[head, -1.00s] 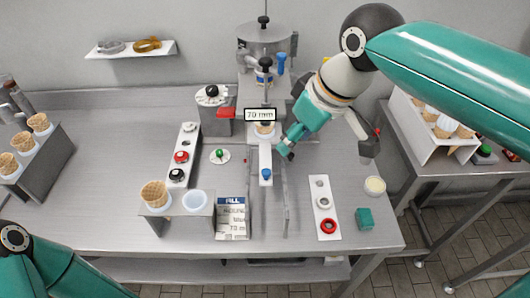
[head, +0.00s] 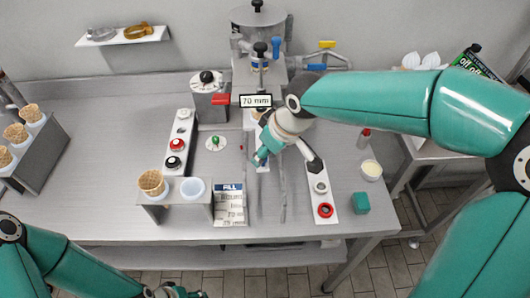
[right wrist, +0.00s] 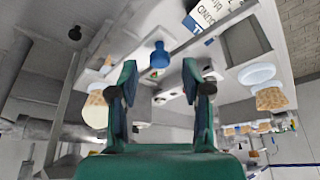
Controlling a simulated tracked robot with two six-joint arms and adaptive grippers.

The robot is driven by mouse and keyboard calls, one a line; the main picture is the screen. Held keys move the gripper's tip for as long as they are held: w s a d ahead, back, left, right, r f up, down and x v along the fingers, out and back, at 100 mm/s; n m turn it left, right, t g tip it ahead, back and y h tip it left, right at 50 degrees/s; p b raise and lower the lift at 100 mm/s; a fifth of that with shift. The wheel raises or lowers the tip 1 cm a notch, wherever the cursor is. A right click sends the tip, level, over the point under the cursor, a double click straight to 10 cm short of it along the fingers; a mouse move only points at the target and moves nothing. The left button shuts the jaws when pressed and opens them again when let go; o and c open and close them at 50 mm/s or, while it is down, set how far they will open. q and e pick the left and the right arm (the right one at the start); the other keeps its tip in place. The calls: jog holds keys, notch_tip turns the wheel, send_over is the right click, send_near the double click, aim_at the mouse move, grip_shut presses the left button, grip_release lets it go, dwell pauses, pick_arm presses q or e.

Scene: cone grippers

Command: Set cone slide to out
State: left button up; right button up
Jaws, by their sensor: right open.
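In the right wrist view the blue knob (right wrist: 159,55) shows between and beyond the two open fingers, with a gap on each side; I see no contact. A cone (right wrist: 95,112) shows left of the fingers there. My left gripper (head: 177,292) is only partly in view at the bottom edge, apart from everything on the table.
A stand with a cone (head: 151,182) and an empty cup is at front left, beside a printed card (head: 229,205). A strip of buttons (head: 177,144) stands left of the machine. A white strip with a red ring (head: 325,210) and a green block (head: 361,203) lie right.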

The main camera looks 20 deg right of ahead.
jog(key=shift+x, duration=0.95)
grip_shut()
